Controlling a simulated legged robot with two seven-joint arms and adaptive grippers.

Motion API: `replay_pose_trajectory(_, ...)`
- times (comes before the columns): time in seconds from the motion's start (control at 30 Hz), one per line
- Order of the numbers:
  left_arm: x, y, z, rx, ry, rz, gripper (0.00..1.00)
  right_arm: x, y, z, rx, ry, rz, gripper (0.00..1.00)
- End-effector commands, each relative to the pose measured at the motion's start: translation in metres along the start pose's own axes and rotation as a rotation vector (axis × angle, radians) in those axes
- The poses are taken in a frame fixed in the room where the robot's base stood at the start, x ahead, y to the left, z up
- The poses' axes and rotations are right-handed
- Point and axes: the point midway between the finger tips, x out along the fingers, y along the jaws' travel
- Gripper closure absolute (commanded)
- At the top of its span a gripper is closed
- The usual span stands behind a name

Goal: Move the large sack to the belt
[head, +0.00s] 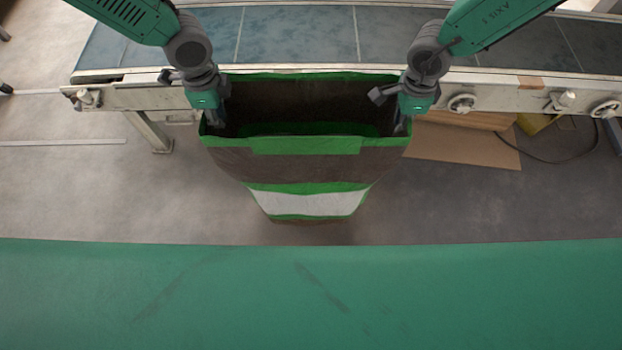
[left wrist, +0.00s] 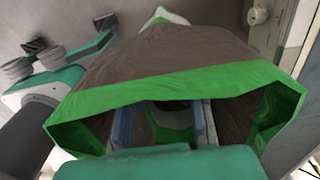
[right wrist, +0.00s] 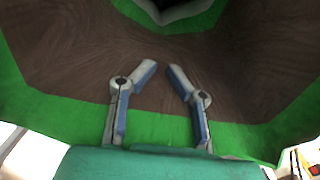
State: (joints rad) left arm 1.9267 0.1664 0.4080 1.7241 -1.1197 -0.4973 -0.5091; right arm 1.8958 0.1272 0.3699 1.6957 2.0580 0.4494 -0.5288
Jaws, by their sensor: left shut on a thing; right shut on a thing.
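The large sack (head: 310,160) is brown with green bands and a white panel. It hangs upright with its mouth open upward, in front of the belt (head: 300,35). My left gripper (head: 218,114) is shut on the left end of the sack's rim. My right gripper (head: 402,120) is shut on the right end. In the left wrist view the sack (left wrist: 180,55) shows its green rim and brown side beyond my left gripper (left wrist: 162,118). In the right wrist view the brown sack wall (right wrist: 60,60) lies behind my right gripper's fingers (right wrist: 162,72). The sack's contents are hidden in shadow.
The belt's pale metal side rail (head: 500,88), with knobs and brackets, runs just behind the sack. A support leg (head: 150,132) stands at the left. Flat cardboard (head: 460,143) and a dark cable (head: 565,158) lie at the right. Grey floor (head: 90,195) is open to the left.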

Motion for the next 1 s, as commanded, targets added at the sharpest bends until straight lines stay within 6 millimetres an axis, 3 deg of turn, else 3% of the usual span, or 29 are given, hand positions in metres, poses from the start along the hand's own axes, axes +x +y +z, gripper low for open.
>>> replay_pose_trajectory(0.03, -0.0045, -0.0012, -0.0077, 0.004, 0.016, -0.006, 1.00, -0.0042, -0.0010, 0.0074, -0.004, -0.015, -0.005, 1.00)
replay_pose_trajectory(1.0, -0.0084, -0.0008, -0.0077, 0.004, 0.016, -0.006, 1.00, -0.0088, -0.0016, 0.0071, -0.003, -0.015, -0.008, 1.00)
